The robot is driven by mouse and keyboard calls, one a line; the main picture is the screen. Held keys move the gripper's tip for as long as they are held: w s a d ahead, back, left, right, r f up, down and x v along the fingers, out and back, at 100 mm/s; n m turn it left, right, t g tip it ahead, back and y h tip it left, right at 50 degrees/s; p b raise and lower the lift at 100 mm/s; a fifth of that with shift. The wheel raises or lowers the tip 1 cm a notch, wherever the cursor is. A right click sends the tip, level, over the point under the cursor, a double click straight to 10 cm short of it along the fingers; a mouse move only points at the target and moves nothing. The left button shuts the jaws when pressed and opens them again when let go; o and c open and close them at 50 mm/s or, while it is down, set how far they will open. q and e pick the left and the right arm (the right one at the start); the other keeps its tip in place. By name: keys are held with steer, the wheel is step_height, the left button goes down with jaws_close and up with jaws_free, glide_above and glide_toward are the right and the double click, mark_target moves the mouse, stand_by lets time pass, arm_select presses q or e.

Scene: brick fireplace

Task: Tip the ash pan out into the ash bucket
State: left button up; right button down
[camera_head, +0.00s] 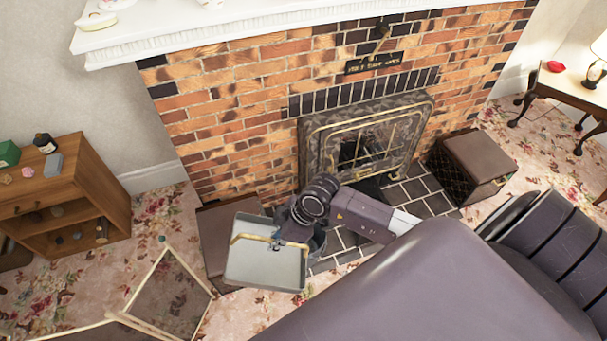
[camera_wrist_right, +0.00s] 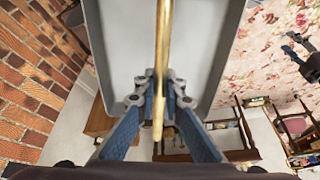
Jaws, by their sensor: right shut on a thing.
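The ash pan (camera_head: 262,268) is a light grey rectangular tray with a brass handle (camera_head: 250,238), in the lower middle of the head view. My right gripper (camera_head: 280,244) is shut on the handle and holds the pan in front of the hearth. In the right wrist view the handle (camera_wrist_right: 164,50) runs between my blue fingers (camera_wrist_right: 160,88), with the pale pan (camera_wrist_right: 118,45) behind it. I see no ash on the visible face. A dark grey round thing, seemingly the ash bucket (camera_head: 318,245), shows partly behind my gripper and the pan. My left gripper is out of view.
The fireplace (camera_head: 312,150) with its dark tiled hearth (camera_head: 425,190) stands behind. A brown box (camera_head: 478,160) sits right of it and another (camera_head: 225,222) left. A wooden cabinet (camera_head: 110,200) is at left; a mesh-panelled folding screen (camera_head: 170,295) stands at lower left.

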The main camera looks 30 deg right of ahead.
steer(key=shift+w+a+r+p, duration=0.2)
steer(key=shift+r+p, duration=0.4)
steer(key=shift+p, duration=0.2)
steer(key=shift+a+g+h, duration=0.15)
steer(key=shift+g+h, duration=0.25)
steer(key=shift+h, duration=0.1)
steer(key=shift+w+a+r+g+h, duration=0.2)
steer(key=shift+r+g+h, duration=0.15)
steer(key=shift+g+h, duration=0.45)
steer(key=shift+s+d, duration=0.1)
steer(key=shift+d, duration=0.05)
